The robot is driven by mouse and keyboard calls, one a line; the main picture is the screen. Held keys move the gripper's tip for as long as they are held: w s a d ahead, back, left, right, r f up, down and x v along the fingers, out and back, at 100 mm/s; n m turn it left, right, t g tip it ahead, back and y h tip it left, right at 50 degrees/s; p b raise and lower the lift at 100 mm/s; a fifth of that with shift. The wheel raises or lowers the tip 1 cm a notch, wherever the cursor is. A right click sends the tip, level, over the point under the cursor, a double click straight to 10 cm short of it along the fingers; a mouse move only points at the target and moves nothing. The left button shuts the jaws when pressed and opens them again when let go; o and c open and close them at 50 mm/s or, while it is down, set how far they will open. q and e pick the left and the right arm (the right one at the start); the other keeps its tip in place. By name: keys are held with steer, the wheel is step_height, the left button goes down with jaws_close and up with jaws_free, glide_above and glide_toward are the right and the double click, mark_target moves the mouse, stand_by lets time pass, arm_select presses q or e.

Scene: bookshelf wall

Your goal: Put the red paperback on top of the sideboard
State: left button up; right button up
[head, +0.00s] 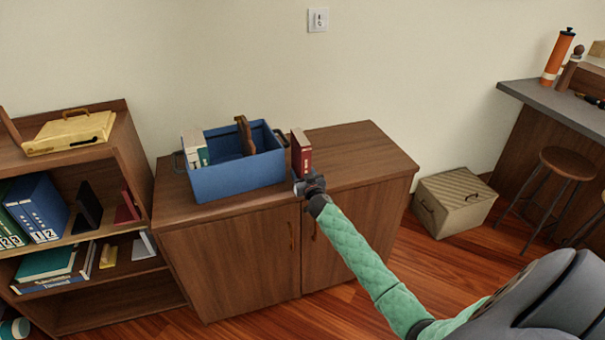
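The red paperback (301,152) is upright at the front of the sideboard (365,160), just right of the blue bin. My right gripper (309,184) is at the book's lower end, near the sideboard's front edge, and appears shut on it. The fingertips are small and dark, and partly hidden against the book. I cannot tell whether the book's bottom touches the sideboard top. My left gripper is not in view.
A blue bin (238,178) holding books and a brown object takes up the left of the sideboard top. The right part of the top is bare. A bookshelf (135,160) stands at left. A woven box (453,203) and a stool (568,163) stand at right.

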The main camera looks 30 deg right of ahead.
steer(key=shift+r, duration=0.1)
steer(key=shift+s, duration=0.25)
steer(key=b+v, duration=0.3)
steer(key=v, duration=0.7)
steer(key=s+a+f+n+g+y, duration=0.1)
steer(key=s+a+f+g, duration=0.3)
steer(key=s+a+f, duration=0.6)
steer(key=s+a+f+g+y, duration=0.1)
steer(key=s+a+f+g, duration=0.45)
steer(key=s+f, duration=0.8)
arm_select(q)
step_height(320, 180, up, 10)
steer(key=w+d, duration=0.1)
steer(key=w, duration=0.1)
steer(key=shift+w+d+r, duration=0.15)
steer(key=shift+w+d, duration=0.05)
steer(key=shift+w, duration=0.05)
arm_select(e)
steer(key=s+a+f+n+g+y, duration=0.1)
steer(key=s+a+f+n+g, duration=0.1)
steer(key=s+a, duration=0.6)
steer(key=s+a+f+n+g+y, duration=0.1)
steer(key=s+a+f+g+y, duration=0.1)
steer(key=s+a+f+g, duration=0.2)
steer(key=s+a+f, duration=0.3)
steer(key=s+a, duration=0.2)
steer(key=s, duration=0.3)
steer(key=shift+s+n, duration=0.2)
steer(key=shift+n, duration=0.2)
